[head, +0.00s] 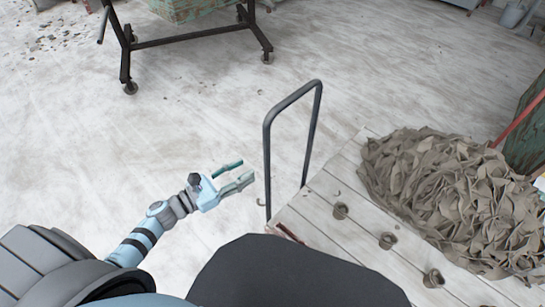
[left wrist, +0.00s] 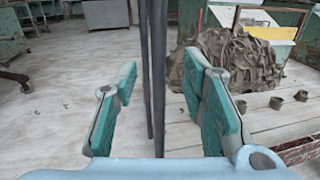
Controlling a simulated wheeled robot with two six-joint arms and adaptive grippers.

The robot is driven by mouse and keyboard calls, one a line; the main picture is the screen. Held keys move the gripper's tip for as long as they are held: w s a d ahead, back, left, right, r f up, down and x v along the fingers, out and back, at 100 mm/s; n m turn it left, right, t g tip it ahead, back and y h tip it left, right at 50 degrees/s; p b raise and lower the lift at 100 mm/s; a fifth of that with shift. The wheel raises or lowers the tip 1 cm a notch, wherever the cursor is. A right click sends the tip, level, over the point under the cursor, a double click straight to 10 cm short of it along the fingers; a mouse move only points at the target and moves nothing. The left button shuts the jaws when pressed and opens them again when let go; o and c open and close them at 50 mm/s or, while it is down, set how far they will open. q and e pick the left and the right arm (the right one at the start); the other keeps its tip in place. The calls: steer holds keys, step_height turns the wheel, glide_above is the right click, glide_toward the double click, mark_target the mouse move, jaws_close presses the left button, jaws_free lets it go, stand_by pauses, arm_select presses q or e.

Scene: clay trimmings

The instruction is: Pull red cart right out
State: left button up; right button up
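The cart's pale plank deck (head: 318,193) is at the lower right in the head view, with a reddish side (left wrist: 303,151) in the left wrist view. Its upright dark handle (head: 267,150) is a tall loop at the deck's left end. My left gripper (head: 248,169) is open and empty, just left of the handle and apart from it in the head view. In the left wrist view the handle bars (left wrist: 158,70) appear between the open fingers, beyond or at their tips; contact cannot be told. My right gripper is not in view.
A heap of grey-brown clay trimmings (head: 440,195) covers the deck's right part. Several small round pieces (head: 388,240) sit along the deck. A dark wheeled frame (head: 190,38) stands at the upper left. The pale floor left of the cart is clear.

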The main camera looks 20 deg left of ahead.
mark_target(267, 157)
arm_select(q)
steer(key=x, duration=0.9)
jaws_close()
